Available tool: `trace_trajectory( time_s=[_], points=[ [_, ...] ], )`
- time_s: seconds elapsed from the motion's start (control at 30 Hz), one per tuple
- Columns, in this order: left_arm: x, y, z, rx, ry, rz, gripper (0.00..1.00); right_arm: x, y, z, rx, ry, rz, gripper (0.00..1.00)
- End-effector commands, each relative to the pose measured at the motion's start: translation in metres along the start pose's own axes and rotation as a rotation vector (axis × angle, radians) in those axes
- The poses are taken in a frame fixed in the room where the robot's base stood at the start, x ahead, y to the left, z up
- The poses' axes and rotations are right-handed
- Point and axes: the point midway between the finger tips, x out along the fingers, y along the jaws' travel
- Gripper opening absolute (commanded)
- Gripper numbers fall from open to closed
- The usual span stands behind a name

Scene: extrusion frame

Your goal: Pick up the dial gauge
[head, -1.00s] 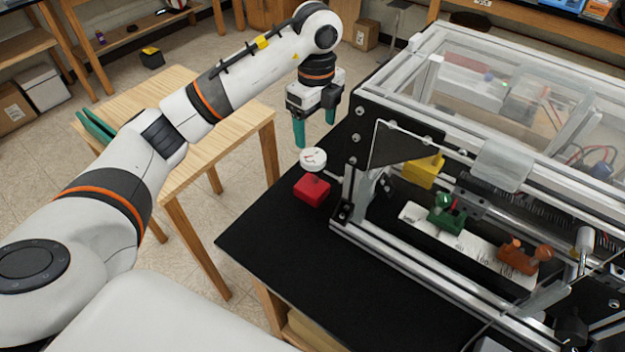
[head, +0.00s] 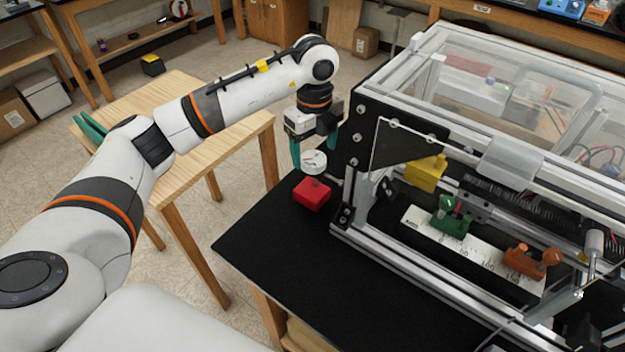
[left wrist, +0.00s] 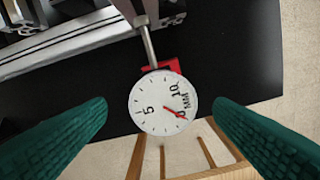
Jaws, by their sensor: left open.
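The dial gauge has a round white face (head: 314,162) with a red needle and stands above a red block (head: 312,194) on the black tabletop. My left gripper (head: 314,152) is open, with its green fingers pointing down around the dial. In the left wrist view the dial face (left wrist: 163,103) lies between the two spread green fingers (left wrist: 160,120), with a visible gap on each side. A grey stem (left wrist: 147,45) and part of the red block (left wrist: 160,69) show beyond it.
The aluminium extrusion frame (head: 395,250) with its black end plate stands just right of the gauge. Inside are a yellow block (head: 425,173), a green clamp (head: 450,220) and an orange clamp (head: 527,262). The black tabletop (head: 290,255) in front is clear. A wooden table (head: 215,130) stands left.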

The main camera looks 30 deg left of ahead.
Motion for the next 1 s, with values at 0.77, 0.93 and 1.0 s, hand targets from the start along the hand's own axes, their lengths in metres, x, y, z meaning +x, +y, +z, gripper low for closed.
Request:
trace_trajectory(
  time_s=[0.77,0.93,1.0],
  points=[
    [0.038,-0.003,0.002,0.0,0.0,0.0,0.37,-0.016,0.001,0.002,0.0,0.0,0.001,0.36],
    [0.037,-0.003,0.002,0.0,0.0,0.0,0.09,-0.016,0.001,0.002,0.0,0.0,0.001,0.36],
    [0.037,-0.003,0.002,0.0,0.0,0.0,0.0,-0.016,0.001,0.002,0.0,0.0,0.001,0.36]
  ],
)
